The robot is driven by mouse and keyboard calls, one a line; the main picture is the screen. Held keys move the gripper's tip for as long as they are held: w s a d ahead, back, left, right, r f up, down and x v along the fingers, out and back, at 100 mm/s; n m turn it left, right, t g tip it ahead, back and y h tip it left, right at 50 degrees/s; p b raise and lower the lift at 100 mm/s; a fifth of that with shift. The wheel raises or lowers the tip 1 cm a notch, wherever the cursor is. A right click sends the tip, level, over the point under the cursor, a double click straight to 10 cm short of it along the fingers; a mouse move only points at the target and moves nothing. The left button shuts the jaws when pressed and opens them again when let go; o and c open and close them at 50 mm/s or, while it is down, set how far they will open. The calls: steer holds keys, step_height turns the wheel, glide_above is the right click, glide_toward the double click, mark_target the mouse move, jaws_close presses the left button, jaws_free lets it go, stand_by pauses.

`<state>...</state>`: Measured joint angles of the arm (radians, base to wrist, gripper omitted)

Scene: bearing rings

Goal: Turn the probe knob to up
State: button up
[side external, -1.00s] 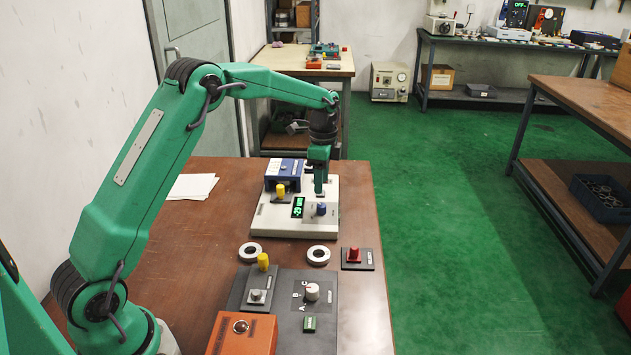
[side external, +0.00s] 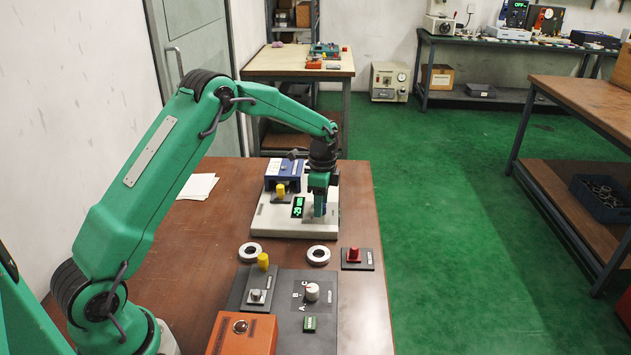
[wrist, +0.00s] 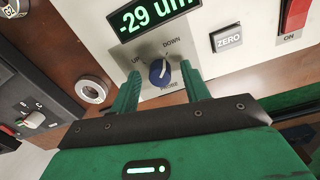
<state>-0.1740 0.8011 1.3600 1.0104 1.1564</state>
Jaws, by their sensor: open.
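The probe knob (wrist: 160,72) is blue with a white pointer line. It sits on a grey plate (wrist: 152,50) marked UP, DOWN and PROBE, on the pale gauge unit (side external: 270,219). In the wrist view its line tilts slightly to the right of the picture's top, between the UP and DOWN marks and nearer DOWN. My gripper (wrist: 160,72) is open, with one green finger on each side of the knob; I cannot tell whether they touch it. In the side view my gripper (side external: 320,214) hides the knob. The display (wrist: 152,14) reads -29 um.
A ZERO button (wrist: 227,39) and a red ON switch (wrist: 296,12) are on the same unit. Two bearing rings (side external: 250,252) (side external: 318,255) lie on the table in front.

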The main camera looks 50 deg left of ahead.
steer(key=c, duration=1)
steer(key=shift+n, duration=0.4)
steer(key=n, duration=1.2)
steer(key=shift+n, duration=0.3)
steer(key=n, duration=0.4)
steer(key=shift+a+n+t, duration=0.1)
steer(key=shift+n+t, duration=0.2)
